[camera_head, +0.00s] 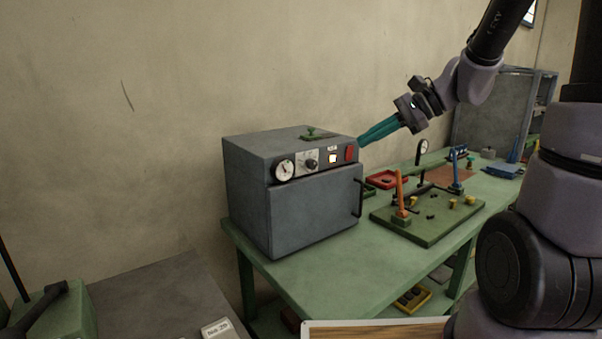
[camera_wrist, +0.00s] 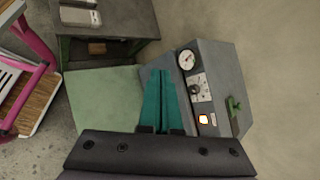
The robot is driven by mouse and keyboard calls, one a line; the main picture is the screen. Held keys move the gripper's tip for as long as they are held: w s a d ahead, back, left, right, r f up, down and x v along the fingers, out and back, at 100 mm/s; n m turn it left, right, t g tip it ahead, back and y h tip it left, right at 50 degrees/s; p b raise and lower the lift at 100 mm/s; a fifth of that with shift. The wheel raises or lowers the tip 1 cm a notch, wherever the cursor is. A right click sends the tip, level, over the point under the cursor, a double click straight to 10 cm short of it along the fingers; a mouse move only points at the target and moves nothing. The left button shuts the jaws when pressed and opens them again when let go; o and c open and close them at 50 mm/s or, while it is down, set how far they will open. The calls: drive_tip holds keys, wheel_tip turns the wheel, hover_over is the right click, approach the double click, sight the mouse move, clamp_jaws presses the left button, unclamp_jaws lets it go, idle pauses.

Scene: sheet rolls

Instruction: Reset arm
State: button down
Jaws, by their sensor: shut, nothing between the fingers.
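My gripper (camera_head: 362,142) has long teal fingers, which lie together with nothing between them. In the head view its tips are at the front right top edge of a grey oven-like box, near the red button. In the wrist view my gripper (camera_wrist: 160,75) points across the box's front panel. The grey box (camera_head: 315,215) stands on a green table (camera_head: 300,272), its door shut. It also shows in the wrist view (camera_wrist: 225,75). Whether the fingertips touch the box cannot be told.
A green board (camera_head: 425,235) with orange- and blue-handled clamps lies right of the box. A red tray (camera_head: 385,180) sits behind it. A grey cabinet (camera_head: 490,120) stands at the far right. The wall is behind the box; the air above it is clear.

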drive_tip(key=s+d+r+n+t+h, duration=0.4)
drive_tip(key=s+d+r+n+h, duration=0.3)
drive_tip(key=s, duration=0.5)
drive_tip(key=shift+d+r+n+t+h, duration=0.3)
drive_tip(key=shift+d+n+h, duration=0.4)
drive_tip(key=shift+d, duration=0.45)
